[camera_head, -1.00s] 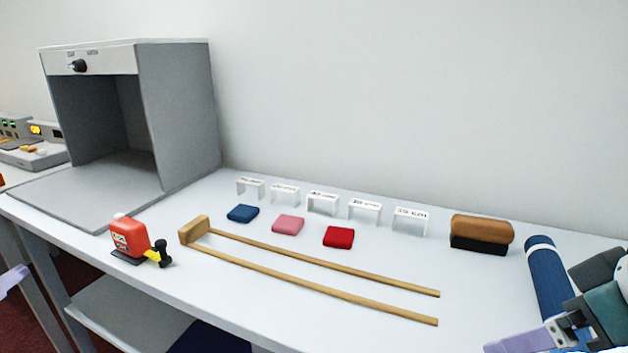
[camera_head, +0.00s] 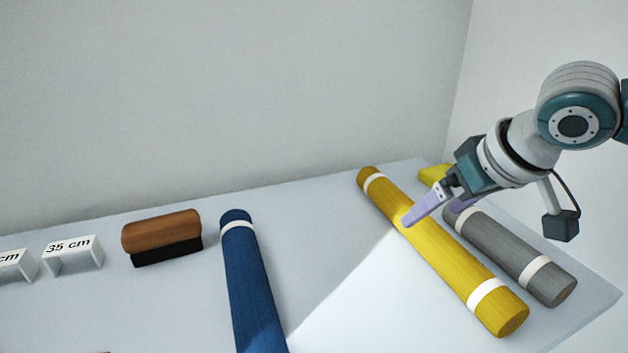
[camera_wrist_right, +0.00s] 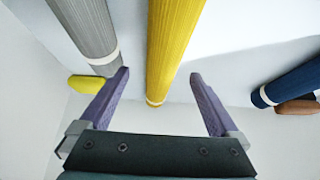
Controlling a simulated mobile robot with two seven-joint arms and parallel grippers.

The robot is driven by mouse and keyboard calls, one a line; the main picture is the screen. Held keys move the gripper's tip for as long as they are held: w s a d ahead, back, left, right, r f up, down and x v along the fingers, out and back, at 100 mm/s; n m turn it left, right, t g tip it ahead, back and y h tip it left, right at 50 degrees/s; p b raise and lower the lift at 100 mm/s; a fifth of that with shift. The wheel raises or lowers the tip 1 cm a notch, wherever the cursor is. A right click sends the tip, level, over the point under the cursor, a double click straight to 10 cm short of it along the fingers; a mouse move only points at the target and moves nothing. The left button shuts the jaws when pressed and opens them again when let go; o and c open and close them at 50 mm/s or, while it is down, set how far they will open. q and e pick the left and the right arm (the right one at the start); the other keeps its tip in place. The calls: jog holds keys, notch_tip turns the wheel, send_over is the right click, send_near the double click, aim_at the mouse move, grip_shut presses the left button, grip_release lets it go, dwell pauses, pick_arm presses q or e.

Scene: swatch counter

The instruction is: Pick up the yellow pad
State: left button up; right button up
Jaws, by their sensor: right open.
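A small yellow pad (camera_head: 433,174) lies at the far right of the counter, between the far ends of the yellow roll and the grey roll. It is partly hidden behind my right gripper (camera_head: 431,214). In the right wrist view the yellow pad (camera_wrist_right: 86,82) shows at the left, outside the left finger and by the grey roll's end. My right gripper (camera_wrist_right: 160,75) is open and empty, with its fingers above the yellow roll in the head view. I cannot tell its height exactly. My left gripper is not in view.
A yellow roll (camera_head: 430,245), a grey roll (camera_head: 505,245) and a blue roll (camera_head: 248,285) lie on the counter. A brown and black block (camera_head: 162,236) and white length markers (camera_head: 73,254) stand left. The counter between the blue and yellow rolls is clear.

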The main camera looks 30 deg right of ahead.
aim_at(427, 221)
jog(key=x, duration=0.1)
jog(key=b+x, duration=0.1)
jog(key=x, duration=0.2)
jog(key=shift+s+a+f, duration=0.15)
jog(key=shift+a+f, duration=0.1)
jog(key=shift+w+d+f, duration=0.1)
jog(key=shift+w+f, duration=0.15)
grip_shut()
dwell(0.4)
